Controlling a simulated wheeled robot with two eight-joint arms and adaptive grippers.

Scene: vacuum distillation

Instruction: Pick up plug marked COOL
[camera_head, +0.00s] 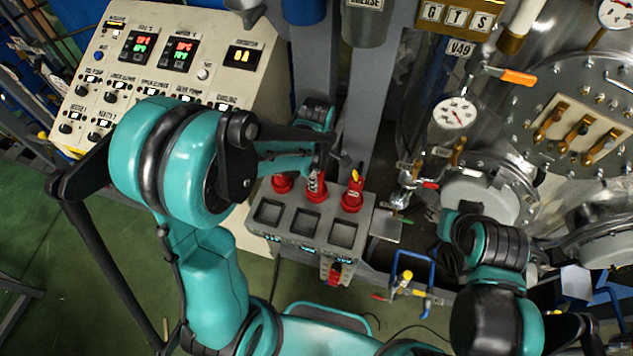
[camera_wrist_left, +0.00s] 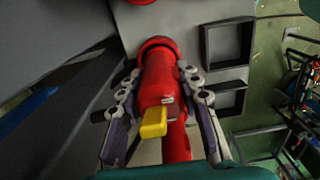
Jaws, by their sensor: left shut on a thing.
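My left gripper (camera_head: 317,180) is at the middle red plug (camera_head: 314,196) on the grey socket box. In the left wrist view its two fingers (camera_wrist_left: 160,85) stand on either side of a red plug (camera_wrist_left: 157,70) with a yellow tab, and are shut on it. The plug's base seems to be at the grey panel; I cannot tell whether it is seated. Another red plug (camera_head: 281,184) stands to the left, and one with a yellow tip (camera_head: 353,196) to the right. No COOL marking is legible. My right gripper is not in view.
The grey socket box (camera_head: 290,240) has three square recesses in front of the plugs. A control panel (camera_head: 190,55) stands behind at left. Steel vessels, a gauge (camera_head: 455,113) and valves crowd the right. A blue-handled frame (camera_head: 412,268) is at lower right. Green floor shows at left.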

